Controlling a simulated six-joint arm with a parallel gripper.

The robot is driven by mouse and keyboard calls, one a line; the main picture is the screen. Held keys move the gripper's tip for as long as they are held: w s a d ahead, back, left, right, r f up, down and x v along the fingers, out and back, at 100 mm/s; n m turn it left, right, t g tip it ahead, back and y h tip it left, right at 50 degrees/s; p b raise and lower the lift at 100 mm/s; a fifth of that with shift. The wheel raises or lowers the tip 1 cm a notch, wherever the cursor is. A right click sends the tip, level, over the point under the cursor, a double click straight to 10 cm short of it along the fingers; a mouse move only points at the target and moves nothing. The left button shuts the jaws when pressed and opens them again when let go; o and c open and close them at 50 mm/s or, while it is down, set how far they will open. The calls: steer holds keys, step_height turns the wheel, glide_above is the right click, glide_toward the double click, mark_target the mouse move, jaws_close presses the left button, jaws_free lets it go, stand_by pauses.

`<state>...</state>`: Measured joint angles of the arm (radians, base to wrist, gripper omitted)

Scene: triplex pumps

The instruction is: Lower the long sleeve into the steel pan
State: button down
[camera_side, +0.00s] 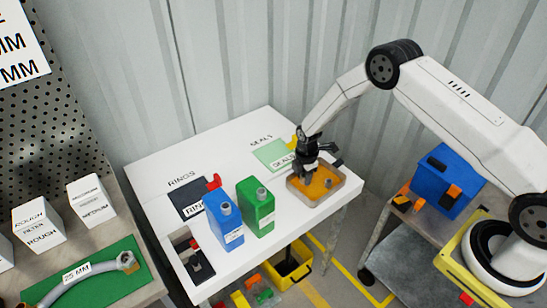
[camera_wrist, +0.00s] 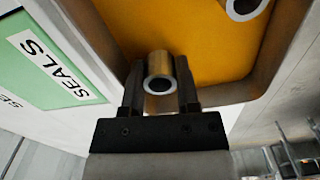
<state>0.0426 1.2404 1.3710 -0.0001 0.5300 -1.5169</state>
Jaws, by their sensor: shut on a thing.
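The steel pan (camera_side: 316,201) sits at the right end of the white table, with an orange floor inside. In the wrist view its wall (camera_wrist: 268,80) runs around that orange floor. My gripper (camera_side: 308,174) is over the pan's left part, pointing down. In the wrist view my gripper (camera_wrist: 160,92) is shut on a shiny tube, the long sleeve (camera_wrist: 158,62), with its open round end facing the camera. The sleeve is over the orange floor, close to the wall; whether it touches the floor I cannot tell. In the side view it is mostly hidden by the gripper.
Another metal sleeve (camera_side: 328,183) stands in the pan, apart from my gripper; its ring end also shows in the wrist view (camera_wrist: 243,8). A green SEALS mat (camera_side: 271,153) lies beside the pan. Green (camera_side: 256,207) and blue (camera_side: 223,218) containers stand to the left.

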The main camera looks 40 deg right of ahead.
mark_target(304, 175)
steer(key=shift+c, duration=1.3)
jaws_free()
steer(key=shift+r, duration=0.1)
steer(key=shift+r, duration=3.8)
